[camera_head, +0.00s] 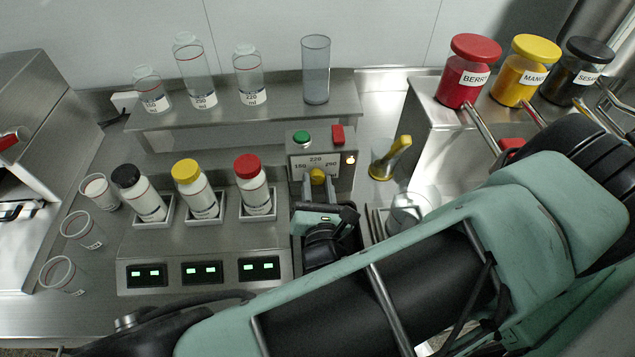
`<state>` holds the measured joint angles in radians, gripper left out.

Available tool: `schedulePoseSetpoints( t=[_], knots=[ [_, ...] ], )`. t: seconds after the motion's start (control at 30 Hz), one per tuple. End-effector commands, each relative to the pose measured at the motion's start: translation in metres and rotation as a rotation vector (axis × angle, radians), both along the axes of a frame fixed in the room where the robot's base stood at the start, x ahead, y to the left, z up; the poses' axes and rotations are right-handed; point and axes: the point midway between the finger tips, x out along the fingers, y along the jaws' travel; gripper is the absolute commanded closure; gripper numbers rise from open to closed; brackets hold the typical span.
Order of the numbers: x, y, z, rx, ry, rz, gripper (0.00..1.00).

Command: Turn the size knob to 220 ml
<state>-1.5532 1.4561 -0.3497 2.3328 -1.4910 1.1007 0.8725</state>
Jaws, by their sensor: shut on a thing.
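The yellow size knob (317,174) is on the front of a small metal control box. Above it is a white scale plate (316,161) with 220 at the top middle and other numbers to the left and right. My gripper (319,184) reaches up to the box from below, its two fingers on either side of the knob and shut on it. The fingers partly cover the knob, and I cannot tell which number it points to.
Left of the box, several capped bottles stand on a panel (130,250) with green displays. Empty bottles stand on a raised shelf (270,116) behind. Clear cups (80,228) are at far left. Red, yellow and black lidded jars (467,85) stand at upper right. My arm covers the lower right.

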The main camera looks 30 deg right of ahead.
Motion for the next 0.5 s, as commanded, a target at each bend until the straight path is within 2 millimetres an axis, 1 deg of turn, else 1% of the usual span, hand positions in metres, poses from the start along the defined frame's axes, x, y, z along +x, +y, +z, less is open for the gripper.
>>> schedulePoseSetpoints(
  t=[0.5],
  knots=[
    [-0.0006, -0.0002, 0.0013, 0.435, -0.179, 0.001, 0.91]
  ],
)
